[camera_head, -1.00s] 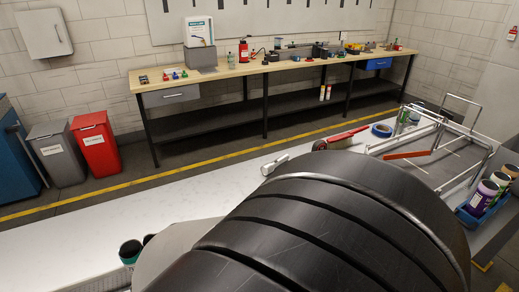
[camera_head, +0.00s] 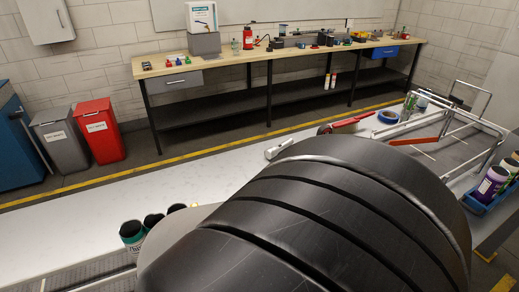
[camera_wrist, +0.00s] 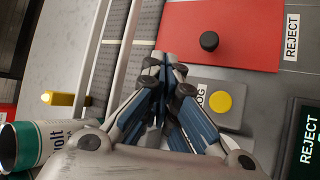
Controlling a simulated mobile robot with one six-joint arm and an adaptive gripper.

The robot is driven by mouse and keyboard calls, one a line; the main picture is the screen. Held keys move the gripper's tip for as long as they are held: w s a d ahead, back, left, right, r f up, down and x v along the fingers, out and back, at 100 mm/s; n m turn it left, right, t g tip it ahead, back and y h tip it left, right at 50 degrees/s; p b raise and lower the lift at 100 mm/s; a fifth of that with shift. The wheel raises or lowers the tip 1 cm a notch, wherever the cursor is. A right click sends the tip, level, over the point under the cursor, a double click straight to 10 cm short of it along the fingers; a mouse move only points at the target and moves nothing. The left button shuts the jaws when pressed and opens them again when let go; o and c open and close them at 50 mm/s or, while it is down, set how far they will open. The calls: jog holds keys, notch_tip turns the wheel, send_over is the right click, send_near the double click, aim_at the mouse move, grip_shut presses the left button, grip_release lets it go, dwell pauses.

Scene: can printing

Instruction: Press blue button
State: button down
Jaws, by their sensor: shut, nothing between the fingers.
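No blue button shows in either view. In the wrist view, my gripper (camera_wrist: 168,62) is shut and empty, its blue-grey fingers together over the control area. A black round button (camera_wrist: 209,41) sits on a red panel (camera_wrist: 235,20) just beyond and right of the fingertips. A yellow round button (camera_wrist: 220,101) sits on a grey panel right of the fingers, beside a label partly hidden by them. The surface directly behind the fingers is hidden. In the head view my gripper is not seen.
A green-and-white can (camera_wrist: 22,145) lies at left, beside a yellow piece (camera_wrist: 66,99). REJECT labels (camera_wrist: 291,38) are at right. The head view shows several cans (camera_head: 132,236) by the conveyor, a red-handled tool (camera_head: 350,122), a blue tape roll (camera_head: 388,117) and a workbench (camera_head: 230,72).

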dwell(0.8)
jog(key=shift+f+b, duration=0.45)
jog(key=shift+b, duration=0.1)
jog(key=shift+f+b, duration=0.7)
jog(key=shift+f, duration=0.15)
dwell(0.6)
jog(key=shift+r, duration=0.1)
jog(key=shift+r+p, duration=1)
jog(key=shift+r, duration=0.25)
notch_tip(320, 180, up, 5)
jog(key=p, duration=0.4)
dwell(0.4)
